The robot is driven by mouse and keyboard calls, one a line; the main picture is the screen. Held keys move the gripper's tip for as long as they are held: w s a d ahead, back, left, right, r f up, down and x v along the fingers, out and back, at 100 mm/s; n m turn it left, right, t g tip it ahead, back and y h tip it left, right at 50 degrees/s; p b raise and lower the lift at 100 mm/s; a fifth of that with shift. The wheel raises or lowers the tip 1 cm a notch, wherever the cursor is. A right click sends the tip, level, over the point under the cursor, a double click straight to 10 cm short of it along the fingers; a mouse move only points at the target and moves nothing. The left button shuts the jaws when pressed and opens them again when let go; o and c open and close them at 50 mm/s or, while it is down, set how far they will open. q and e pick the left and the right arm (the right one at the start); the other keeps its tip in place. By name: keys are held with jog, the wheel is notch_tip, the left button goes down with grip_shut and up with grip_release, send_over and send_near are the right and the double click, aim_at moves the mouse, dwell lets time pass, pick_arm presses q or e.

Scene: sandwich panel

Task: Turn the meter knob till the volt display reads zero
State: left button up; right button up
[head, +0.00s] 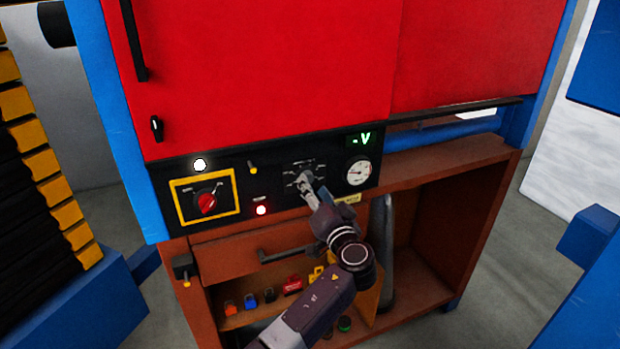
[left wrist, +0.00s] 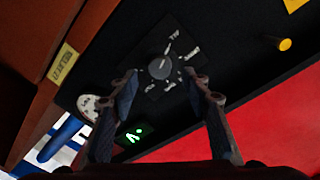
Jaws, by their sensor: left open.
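The meter knob (left wrist: 159,68) is a small round grey dial on a dark square plate with white markings, seen in the left wrist view. In the head view my gripper largely covers the knob, on its marked plate (head: 292,168). The volt display (head: 361,140) shows a green "-V"; it also shows, tilted, in the left wrist view (left wrist: 133,135). No number is readable. My left gripper (head: 305,183) is open in front of the knob. In the left wrist view its fingers (left wrist: 160,80) stand on either side of the knob, apparently without gripping it.
A round white gauge (head: 359,172) sits right of the knob. Red doors (head: 270,70) rise above; a brown open shelf (head: 430,250) lies below.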

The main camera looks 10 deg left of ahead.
aim_at(309, 179)
pick_arm(q)
jog(key=shift+p+x, duration=0.45)
jog(key=shift+x, duration=1.45)
jog(key=shift+s, duration=0.1)
jog(key=c, duration=1.2)
jog(key=shift+o, duration=0.2)
